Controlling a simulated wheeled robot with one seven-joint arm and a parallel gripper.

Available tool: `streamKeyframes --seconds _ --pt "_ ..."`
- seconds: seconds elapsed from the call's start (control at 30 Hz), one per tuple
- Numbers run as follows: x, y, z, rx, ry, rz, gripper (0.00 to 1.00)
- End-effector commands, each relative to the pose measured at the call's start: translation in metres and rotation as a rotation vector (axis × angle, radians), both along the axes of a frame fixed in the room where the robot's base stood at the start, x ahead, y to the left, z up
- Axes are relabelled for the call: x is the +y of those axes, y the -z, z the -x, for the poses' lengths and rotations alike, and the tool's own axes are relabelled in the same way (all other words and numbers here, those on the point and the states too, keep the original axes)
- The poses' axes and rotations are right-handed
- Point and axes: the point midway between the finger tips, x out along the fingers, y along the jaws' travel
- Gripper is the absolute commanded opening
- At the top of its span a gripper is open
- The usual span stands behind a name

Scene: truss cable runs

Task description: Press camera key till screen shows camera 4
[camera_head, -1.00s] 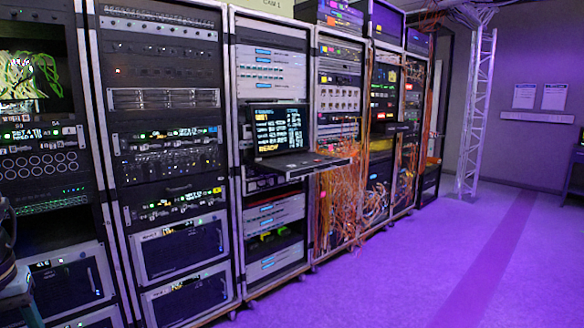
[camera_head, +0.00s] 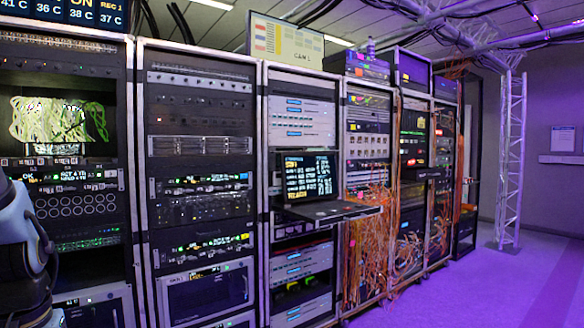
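A screen (camera_head: 286,40) with coloured bars stands on top of the third rack and reads "CAM 1". A laptop (camera_head: 310,175) with lit text sits on a pulled-out shelf in that same rack. I cannot pick out a camera key in this view. My gripper is not in view; only part of my arm shows at the lower left edge.
A row of tall racks (camera_head: 140,140) runs from the left toward the back right. The laptop shelf (camera_head: 365,212) juts out in front. Orange cables (camera_head: 365,235) hang from the racks beyond. A truss column (camera_head: 512,150) stands at the right. Purple-lit floor (camera_head: 480,285) is clear.

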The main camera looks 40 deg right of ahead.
Motion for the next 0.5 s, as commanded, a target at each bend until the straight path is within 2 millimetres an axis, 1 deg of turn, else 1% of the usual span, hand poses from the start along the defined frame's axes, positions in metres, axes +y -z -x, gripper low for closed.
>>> streamKeyframes --seconds 0.17,0.2,0.5 --pt "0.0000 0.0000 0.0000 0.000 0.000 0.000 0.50" --pt "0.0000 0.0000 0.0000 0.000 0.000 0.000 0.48" --pt "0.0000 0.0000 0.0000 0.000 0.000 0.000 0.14"
